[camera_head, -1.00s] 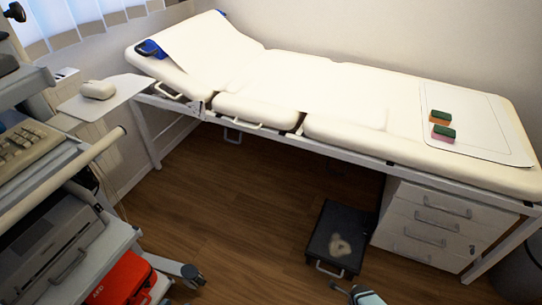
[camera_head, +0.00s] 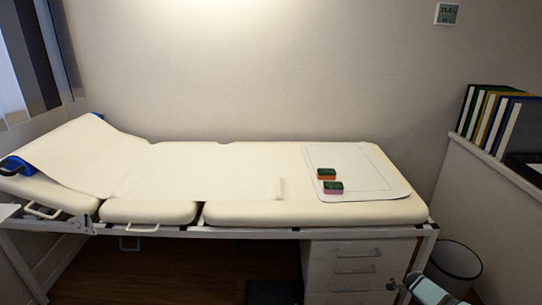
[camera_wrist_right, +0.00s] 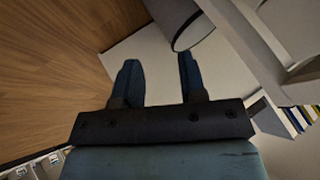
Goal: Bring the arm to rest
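My right gripper (camera_wrist_right: 158,80) shows in the right wrist view with its two dark fingers apart and nothing between them. It hangs above the floor near a bin. In the head view a part of my right arm shows at the bottom edge, right of the drawer unit; its fingers cannot be made out there. My left gripper is not in view. Two small blocks lie on a white mat (camera_head: 378,172) on the couch: one green and orange (camera_head: 326,174), one green and pink (camera_head: 333,187). No gripper is near them.
The padded couch (camera_head: 240,212) runs along the wall. A white drawer unit (camera_head: 345,268) stands under its right end. A bin (camera_head: 455,262) stands to the right, beside a low partition (camera_head: 490,185) with several binders (camera_head: 487,117) on top. Wooden floor (camera_wrist_right: 50,60) is free left of the right gripper.

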